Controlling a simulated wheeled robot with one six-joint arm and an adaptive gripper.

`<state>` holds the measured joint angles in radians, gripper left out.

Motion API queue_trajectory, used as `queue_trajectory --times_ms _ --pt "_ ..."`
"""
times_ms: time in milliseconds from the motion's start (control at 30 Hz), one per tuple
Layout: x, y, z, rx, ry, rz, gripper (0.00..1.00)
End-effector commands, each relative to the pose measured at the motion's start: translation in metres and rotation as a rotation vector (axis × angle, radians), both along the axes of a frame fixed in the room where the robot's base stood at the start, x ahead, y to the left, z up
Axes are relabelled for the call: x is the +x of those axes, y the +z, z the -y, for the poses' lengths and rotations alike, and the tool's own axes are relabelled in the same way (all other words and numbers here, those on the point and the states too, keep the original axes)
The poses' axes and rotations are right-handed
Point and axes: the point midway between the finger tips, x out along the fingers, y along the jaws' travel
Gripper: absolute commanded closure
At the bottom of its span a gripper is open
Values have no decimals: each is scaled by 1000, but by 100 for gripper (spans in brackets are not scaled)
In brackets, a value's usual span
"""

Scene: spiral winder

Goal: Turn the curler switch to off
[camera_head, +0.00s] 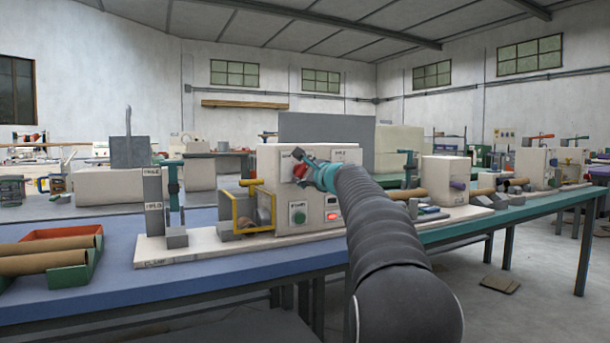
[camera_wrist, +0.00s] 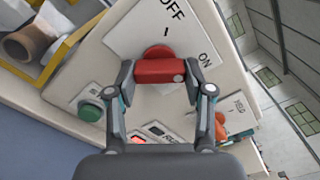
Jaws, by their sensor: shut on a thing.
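The curler switch (camera_wrist: 157,71) is a red bar knob on a round red base, on a white plate lettered OFF and ON in the wrist view. A pale dot marks the bar's right end, on the side of the ON lettering; OFF is above the knob. My gripper (camera_wrist: 160,78) is shut on the bar, one finger at each end. In the head view the red switch (camera_head: 300,171) shows at the upper front of the cream machine box (camera_head: 270,165), partly hidden by my gripper (camera_head: 304,163).
A green button (camera_head: 299,217) and a lit red switch (camera_head: 333,216) sit below on the same panel. A yellow-framed guard (camera_head: 236,209) stands left of the box. An orange-red knob (camera_wrist: 220,131) is near my right finger. Cardboard tubes (camera_head: 45,263) lie at far left.

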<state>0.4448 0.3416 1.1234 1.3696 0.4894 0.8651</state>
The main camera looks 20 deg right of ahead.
Motion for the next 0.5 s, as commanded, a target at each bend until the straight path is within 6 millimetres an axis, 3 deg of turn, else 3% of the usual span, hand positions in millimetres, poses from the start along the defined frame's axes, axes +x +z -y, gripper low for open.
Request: queue_trajectory --times_ms 500 --pt "0 -2 0 -421 0 16 83"
